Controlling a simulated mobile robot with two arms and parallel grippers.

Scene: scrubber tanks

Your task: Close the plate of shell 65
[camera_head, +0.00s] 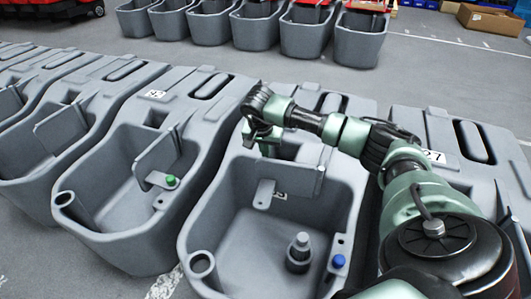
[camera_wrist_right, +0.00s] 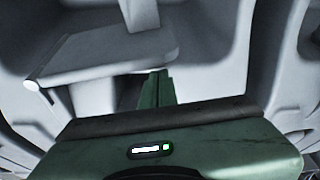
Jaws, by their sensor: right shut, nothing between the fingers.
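My right gripper (camera_head: 262,146) is shut and empty. It hangs over the back part of the middle grey shell (camera_head: 225,205), just above and behind that shell's plate. The plate (camera_head: 296,174) is a grey panel standing up across the basin, with a tab at its lower left. In the right wrist view, my green fingers (camera_wrist_right: 155,90) are close together, and a grey plate (camera_wrist_right: 105,50) lies beyond them to the left. I cannot tell whether they touch. No number 65 is readable; my arm covers part of the middle shell's top. My left gripper is not in view.
The left neighbour shell (camera_head: 120,205) has its own raised plate (camera_head: 157,155) and a green cap (camera_head: 171,180). The middle basin holds a grey post (camera_head: 299,250) and a blue cap (camera_head: 338,261). Another shell (camera_head: 475,165) stands right, partly behind my arm.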

